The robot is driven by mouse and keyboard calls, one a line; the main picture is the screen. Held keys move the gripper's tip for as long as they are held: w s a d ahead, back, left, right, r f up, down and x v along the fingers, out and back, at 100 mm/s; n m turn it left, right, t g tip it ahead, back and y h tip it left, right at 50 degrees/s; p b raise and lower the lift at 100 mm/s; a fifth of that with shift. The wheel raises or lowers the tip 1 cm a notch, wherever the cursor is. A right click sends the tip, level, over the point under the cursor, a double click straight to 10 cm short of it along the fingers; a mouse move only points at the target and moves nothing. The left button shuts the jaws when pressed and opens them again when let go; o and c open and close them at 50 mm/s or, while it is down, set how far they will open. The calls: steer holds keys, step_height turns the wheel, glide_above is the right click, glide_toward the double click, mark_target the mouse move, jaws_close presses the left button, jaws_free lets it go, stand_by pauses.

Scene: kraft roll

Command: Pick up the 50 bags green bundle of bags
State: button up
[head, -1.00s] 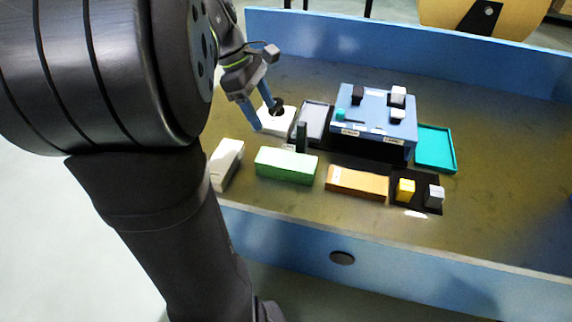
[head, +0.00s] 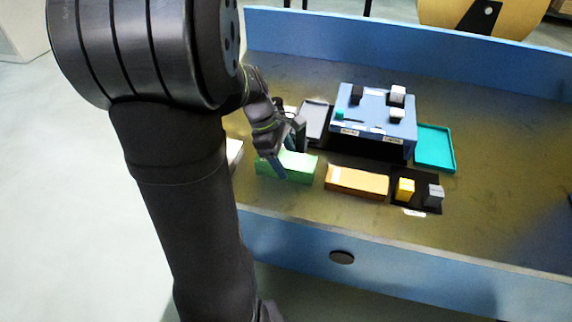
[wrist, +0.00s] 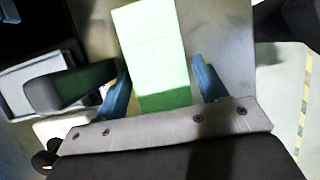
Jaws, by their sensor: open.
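The green bundle (head: 302,166) lies on the bench in the front row, left of an orange-brown bundle (head: 357,182). In the wrist view the green bundle (wrist: 153,50) extends up from between the two blue fingers. My gripper (wrist: 160,85) is open, with one finger on each side of the bundle and visible gaps to it. In the head view my gripper (head: 277,165) is over the left part of the green bundle and hides some of it. I cannot tell its exact height above the bench.
A dark upright post (wrist: 70,86) stands close to the left finger in the wrist view. Behind the bundles are a blue box (head: 375,115) with small blocks on top, a grey tray (head: 315,120) and a teal tray (head: 434,148). A white bundle (head: 235,152) is partly hidden by my arm.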

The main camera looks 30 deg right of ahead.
steer(key=shift+s+d+f, duration=0.1)
steer(key=shift+s+f, duration=0.05)
steer(key=shift+f, duration=0.25)
steer(key=shift+c, duration=0.3)
steer(key=c, duration=0.8)
steer(key=shift+r, duration=0.2)
